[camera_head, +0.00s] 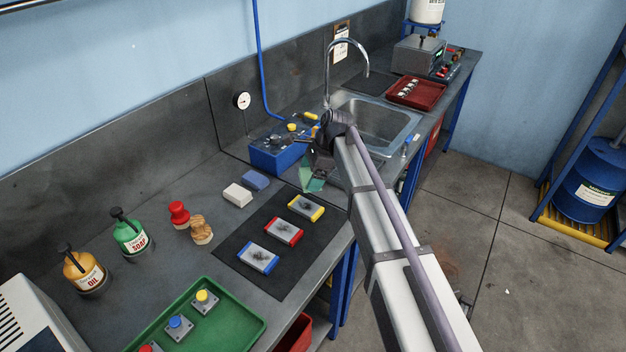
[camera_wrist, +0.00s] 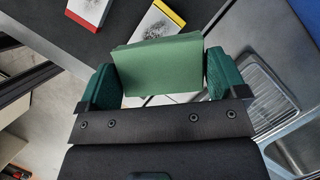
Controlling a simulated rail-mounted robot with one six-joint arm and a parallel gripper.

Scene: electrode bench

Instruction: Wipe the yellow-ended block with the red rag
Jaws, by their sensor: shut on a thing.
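The yellow-ended block (camera_head: 306,208) lies on the black mat with a dark smudge on its pale top. In the wrist view, the yellow-ended block (camera_wrist: 150,25) is at the top, partly hidden by a green piece. My gripper (camera_head: 317,168) is shut on this green piece (camera_wrist: 157,66), which looks like a folded cloth or pad. The green piece also shows below my gripper in the head view (camera_head: 312,180), apart from the block and above the bench's sink side. I see no red rag in either view.
Red-ended (camera_head: 283,232) and blue-ended (camera_head: 258,258) blocks share the black mat (camera_head: 231,247). A blue control box (camera_head: 276,158) stands behind my gripper, and the sink (camera_head: 378,122) lies beyond.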

